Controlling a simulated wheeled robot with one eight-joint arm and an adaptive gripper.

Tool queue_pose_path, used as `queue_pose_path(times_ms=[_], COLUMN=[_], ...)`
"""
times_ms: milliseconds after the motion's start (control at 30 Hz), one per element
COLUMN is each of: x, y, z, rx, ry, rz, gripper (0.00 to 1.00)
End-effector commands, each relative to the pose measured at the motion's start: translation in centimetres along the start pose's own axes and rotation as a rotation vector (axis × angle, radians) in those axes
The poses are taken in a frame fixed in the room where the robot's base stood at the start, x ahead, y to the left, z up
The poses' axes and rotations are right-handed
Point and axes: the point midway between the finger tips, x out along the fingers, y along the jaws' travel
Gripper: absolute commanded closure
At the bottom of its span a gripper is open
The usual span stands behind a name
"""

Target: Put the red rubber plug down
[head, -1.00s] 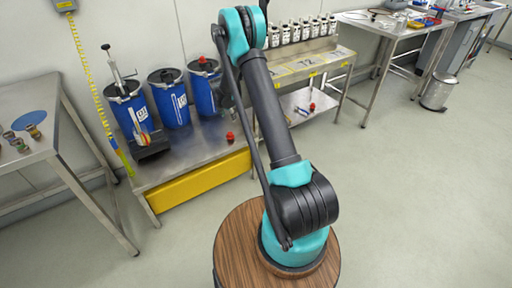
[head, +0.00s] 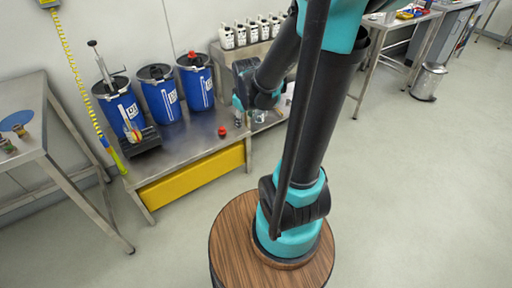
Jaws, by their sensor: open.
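A small red plug (head: 222,131) sits on the steel bench (head: 185,152), near its right end. My gripper (head: 249,117) hangs just right of the plug, pointing down over the bench's right edge. Its fingers are apart and I see nothing held between them. The plug and the gripper look apart in the picture, but the depth between them is hard to judge. Another small red piece (head: 192,54) shows on the lid of the right blue drum (head: 196,86). My arm hides part of the bench and shelf on the right.
More blue drums (head: 160,100) stand along the back of the bench, with a dark device (head: 140,139) at the left. White bottles (head: 240,35) line a raised shelf behind my gripper. A metal table (head: 25,110) is at far left.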

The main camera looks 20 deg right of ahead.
Motion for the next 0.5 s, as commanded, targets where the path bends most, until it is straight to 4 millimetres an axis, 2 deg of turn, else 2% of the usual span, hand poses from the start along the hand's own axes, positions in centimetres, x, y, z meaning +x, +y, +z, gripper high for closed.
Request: queue_pose_path(times_ms=[33, 200, 333, 500], x=[-0.7, -2.0, -2.2, -2.3], y=[-1.1, -4.5, -6.3, -7.4], z=[1.9, 6.9, 9.5, 11.0], rx=[0.083, 0.36, 0.513, 0.606], ry=[0.004, 0.015, 0.019, 0.022], rz=[-0.004, -0.019, -0.027, -0.033], gripper=[0.52, 0.52, 0.52, 0.52])
